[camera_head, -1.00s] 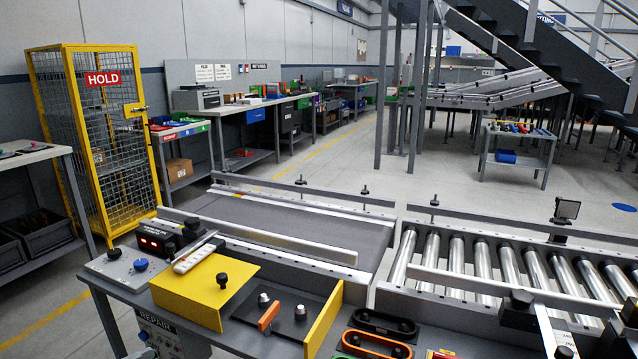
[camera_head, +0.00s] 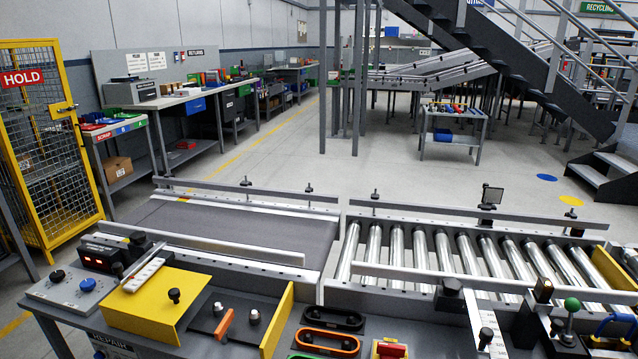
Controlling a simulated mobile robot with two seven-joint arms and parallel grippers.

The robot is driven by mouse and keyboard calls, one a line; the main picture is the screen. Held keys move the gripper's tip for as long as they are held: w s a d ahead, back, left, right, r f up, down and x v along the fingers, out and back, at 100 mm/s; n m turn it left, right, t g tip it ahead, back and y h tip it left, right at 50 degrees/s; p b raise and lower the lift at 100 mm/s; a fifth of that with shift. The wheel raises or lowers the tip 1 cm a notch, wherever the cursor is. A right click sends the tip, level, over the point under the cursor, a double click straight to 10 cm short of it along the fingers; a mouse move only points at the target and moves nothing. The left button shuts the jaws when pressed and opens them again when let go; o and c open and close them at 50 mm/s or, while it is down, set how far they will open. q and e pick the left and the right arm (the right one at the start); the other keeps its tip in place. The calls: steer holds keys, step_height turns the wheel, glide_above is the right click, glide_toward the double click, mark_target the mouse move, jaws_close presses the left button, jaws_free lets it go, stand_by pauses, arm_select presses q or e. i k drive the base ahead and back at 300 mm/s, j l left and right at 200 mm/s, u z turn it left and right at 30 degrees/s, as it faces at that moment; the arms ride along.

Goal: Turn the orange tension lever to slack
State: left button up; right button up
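The orange lever (camera_head: 225,323) sits on a dark plate (camera_head: 237,303) at the near left of the bench, its bar slanting up to the right. Two silver-and-black knobs stand on the same plate, one (camera_head: 218,308) left of the lever and one (camera_head: 254,316) right of it. A yellow cover (camera_head: 140,312) with a black knob lies to the left, and an upright yellow plate (camera_head: 277,325) stands to the right. I cannot read any tension or slack marking by the lever. Neither of my grippers is in view.
A belt conveyor (camera_head: 230,230) and a roller conveyor (camera_head: 440,250) lie behind the bench. Black, orange and green belts (camera_head: 334,318) and a red-and-yellow switch (camera_head: 389,349) lie right of the lever. Fixtures, including a green-knobbed lever (camera_head: 572,305), crowd the near right.

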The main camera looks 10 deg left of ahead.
mark_target(221, 334)
steer(key=u, duration=1.25)
steer(key=i+j, duration=0.2)
steer(key=i+j+z, duration=0.15)
steer(key=z, duration=0.15)
steer(key=i+j+z, duration=0.1)
steer(key=j+z, duration=0.25)
steer(key=l, duration=0.15)
